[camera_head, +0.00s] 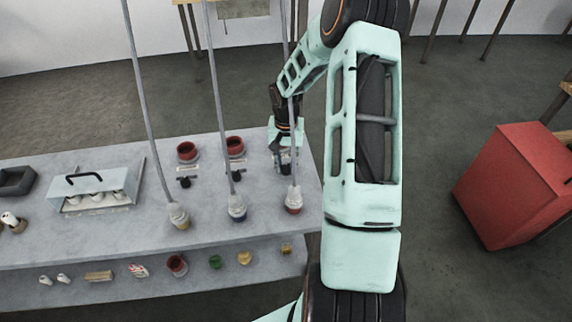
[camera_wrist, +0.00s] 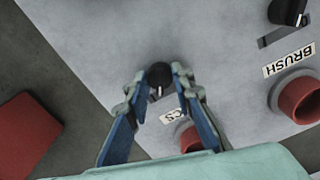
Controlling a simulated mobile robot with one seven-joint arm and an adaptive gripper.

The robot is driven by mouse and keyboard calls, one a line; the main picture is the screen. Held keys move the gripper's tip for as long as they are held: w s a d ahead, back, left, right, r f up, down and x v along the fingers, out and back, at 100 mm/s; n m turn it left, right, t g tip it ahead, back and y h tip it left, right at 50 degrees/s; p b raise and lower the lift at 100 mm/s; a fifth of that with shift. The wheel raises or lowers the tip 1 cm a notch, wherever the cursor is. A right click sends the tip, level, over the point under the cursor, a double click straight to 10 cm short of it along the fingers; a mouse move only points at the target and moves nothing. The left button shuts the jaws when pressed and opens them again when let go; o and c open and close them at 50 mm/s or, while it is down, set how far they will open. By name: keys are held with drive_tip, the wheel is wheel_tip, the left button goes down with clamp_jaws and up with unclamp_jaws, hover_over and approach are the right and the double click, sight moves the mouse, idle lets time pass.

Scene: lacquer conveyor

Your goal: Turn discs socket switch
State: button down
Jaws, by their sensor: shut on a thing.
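The discs socket switch (camera_wrist: 157,74) is a small black round knob with a white pointer mark, on the grey table top. In the wrist view my gripper (camera_wrist: 160,84) has its fingertips on either side of the knob, closed on it. The label beside it (camera_wrist: 168,117) shows only "CS"; a finger hides the rest. A red socket (camera_wrist: 189,139) lies just beyond the label, partly covered by my gripper. In the head view my gripper (camera_head: 285,160) points down at the table's right end and hides most of the switch.
A second black switch (camera_wrist: 287,12), labelled BRUSH, sits beside its red socket (camera_wrist: 298,98). Several thin rods rise from cups along the table's (camera_head: 110,228) front, one cup (camera_head: 293,200) close to my gripper. A metal holder (camera_head: 92,188) stands left. A red box (camera_head: 515,185) stands right.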

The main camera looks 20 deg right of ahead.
sight(286, 165)
drive_tip(key=shift+n, duration=0.3)
drive_tip(key=n+b, duration=0.1)
drive_tip(key=n, duration=0.4)
drive_tip(key=shift+b, duration=0.35)
drive_tip(key=n, duration=0.6)
drive_tip(key=shift+n, duration=0.3)
drive_tip(key=c, duration=1.7)
unclamp_jaws()
drive_tip(key=shift+o, duration=0.2)
drive_tip(key=shift+r, duration=0.1)
wheel_tip(286, 165, up, 12)
drive_tip(key=shift+w+b, duration=0.15)
drive_tip(key=shift+b, duration=0.15)
